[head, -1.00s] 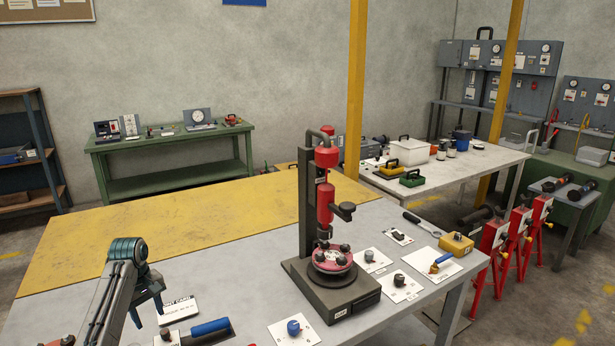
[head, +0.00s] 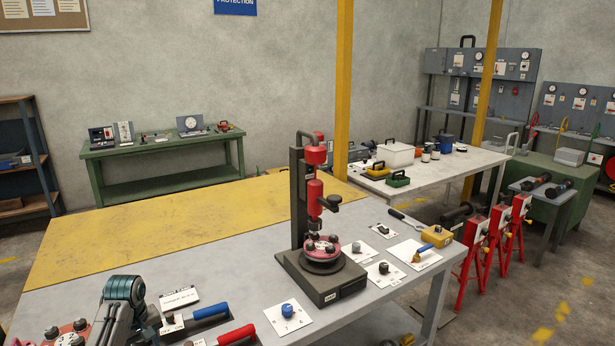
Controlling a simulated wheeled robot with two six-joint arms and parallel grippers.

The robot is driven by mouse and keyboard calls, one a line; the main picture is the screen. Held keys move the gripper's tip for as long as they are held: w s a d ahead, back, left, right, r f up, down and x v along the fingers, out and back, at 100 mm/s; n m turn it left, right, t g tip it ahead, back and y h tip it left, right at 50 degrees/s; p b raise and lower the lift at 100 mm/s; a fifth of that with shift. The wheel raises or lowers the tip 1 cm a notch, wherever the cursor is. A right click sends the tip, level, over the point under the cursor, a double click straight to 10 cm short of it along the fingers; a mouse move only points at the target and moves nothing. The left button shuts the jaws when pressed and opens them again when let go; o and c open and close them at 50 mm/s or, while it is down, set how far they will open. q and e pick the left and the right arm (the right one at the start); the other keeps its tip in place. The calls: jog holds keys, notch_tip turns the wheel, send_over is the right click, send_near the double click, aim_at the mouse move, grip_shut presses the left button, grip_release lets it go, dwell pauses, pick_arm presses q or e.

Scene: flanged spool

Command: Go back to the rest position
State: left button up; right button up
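My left gripper (head: 143,325) is low at the left front of the grey bench, beneath its teal wrist. One dark finger stands out to the right; the other is mostly hidden by my arm. It looks open and I see nothing held. A red flange with dark knobs (head: 322,245) sits on the round base of a black and red press (head: 313,205). A second red flanged piece with dark knobs (head: 68,334) is at the lower left, beside my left arm and cut off by the frame edge. My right gripper is out of view.
Blue-handled (head: 210,311) and red-handled (head: 238,334) tools lie right of my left gripper, near a white card (head: 179,298). A blue knob on a plate (head: 288,310) lies before the press. The yellow mat (head: 180,218) behind is clear.

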pick_arm(q)
jog(key=s+d+f+m, duration=0.2)
jog(key=s+d+f, duration=0.15)
jog(key=s, duration=0.25)
jog(key=s+d+f+m, duration=0.2)
jog(key=s+f, duration=0.2)
jog(key=s, duration=0.2)
jog(key=s+d+r+m+t, duration=0.2)
jog(key=s+d+m, duration=0.15)
jog(key=s, duration=0.95)
jog(key=s+d+r+m+t, duration=0.1)
jog(key=s+d+m, duration=0.3)
jog(key=s, duration=1)
notch_tip(320, 180, down, 38)
jog(key=a+n+g+b, duration=0.1)
jog(key=a+n+b, duration=0.1)
jog(key=b, duration=0.4)
jog(key=s+a+f+g+b, duration=0.1)
jog(key=s+f+b, duration=0.4)
jog(key=s+f, duration=1.3)
notch_tip(320, 180, down, 4)
jog(key=shift+s+r, duration=0.2)
jog(key=shift+r, duration=0.05)
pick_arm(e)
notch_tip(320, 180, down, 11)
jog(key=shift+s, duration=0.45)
